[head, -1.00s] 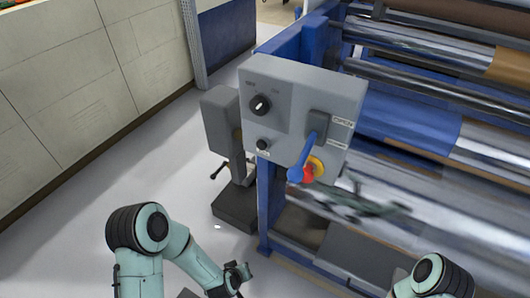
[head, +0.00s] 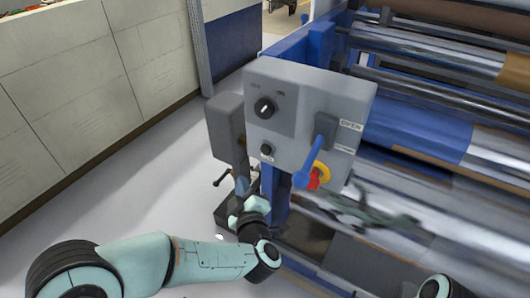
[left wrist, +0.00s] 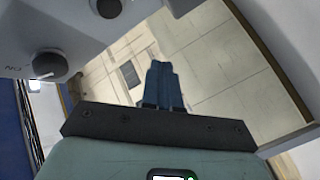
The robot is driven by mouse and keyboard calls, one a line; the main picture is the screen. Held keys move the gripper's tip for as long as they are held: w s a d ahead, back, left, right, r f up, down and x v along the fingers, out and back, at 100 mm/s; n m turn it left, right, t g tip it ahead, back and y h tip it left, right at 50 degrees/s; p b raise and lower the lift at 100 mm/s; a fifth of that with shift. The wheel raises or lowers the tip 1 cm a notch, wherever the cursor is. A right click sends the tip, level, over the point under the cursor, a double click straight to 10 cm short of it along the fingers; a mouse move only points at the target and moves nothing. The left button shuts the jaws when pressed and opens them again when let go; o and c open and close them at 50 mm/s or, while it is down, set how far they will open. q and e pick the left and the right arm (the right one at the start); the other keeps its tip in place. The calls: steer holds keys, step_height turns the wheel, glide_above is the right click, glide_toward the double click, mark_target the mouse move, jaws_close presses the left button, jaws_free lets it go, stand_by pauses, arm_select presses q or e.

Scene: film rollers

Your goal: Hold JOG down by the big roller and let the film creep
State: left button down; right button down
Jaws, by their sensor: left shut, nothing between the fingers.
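A grey control panel (head: 312,100) stands at the left end of the roller machine. A small black button (head: 266,149) with an unreadable label sits low on its left side, below a rotary knob (head: 265,107). In the left wrist view the knob (left wrist: 48,65) is at the left and a black button (left wrist: 108,8) at the top edge. My left gripper (head: 241,184) is below and left of the button, apart from it, fingers pointing up. Its fingers (left wrist: 162,85) are together and empty. The big shiny roller (head: 440,215) is right of the panel. My right gripper is out of view.
A blue lever (head: 314,161) and a red stop button on a yellow ring (head: 318,176) stick out on the panel's right side. A grey box (head: 226,128) stands behind the panel. A pale wall (head: 90,80) runs along the left; the floor between is clear.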

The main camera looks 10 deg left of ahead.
mark_target(266, 150)
arm_select(q)
steer(key=shift+s+a+r+n+y, duration=0.1)
steer(key=shift+s+r+n+y, duration=0.1)
steer(key=shift+r, duration=0.35)
steer(key=shift+s+r+n+y, duration=0.1)
steer(key=shift+r+n+y, duration=0.1)
steer(key=shift+r, duration=0.3)
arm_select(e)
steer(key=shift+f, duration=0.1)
